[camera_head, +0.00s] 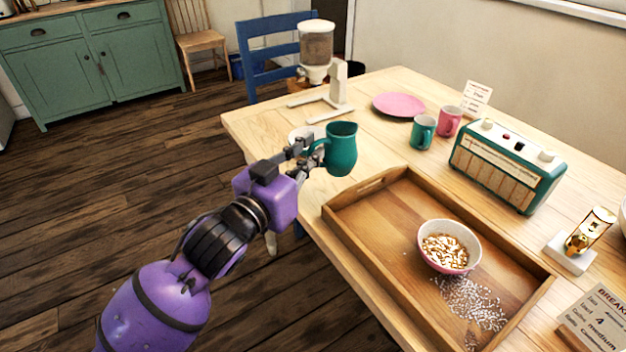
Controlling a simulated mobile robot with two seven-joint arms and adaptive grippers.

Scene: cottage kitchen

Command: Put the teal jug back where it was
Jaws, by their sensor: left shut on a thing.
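The teal jug (341,150) shows near the left edge of the wooden table (262,128), upright or nearly so. My left gripper (305,152) is at the jug's left, handle side and is shut on it. I cannot tell whether the jug's base touches the table or is held above it. Behind the jug and gripper, a pale round dish (306,133) is partly hidden. My right gripper is not in view.
A wooden tray (375,183) holds a bowl of cereal (449,247) and spilled white bits (470,302). A cereal dispenser (317,50), pink plate (398,105), teal mug (422,132), pink mug (449,121) and teal radio (507,165) stand behind. A gold-coloured timer (588,235) is at right.

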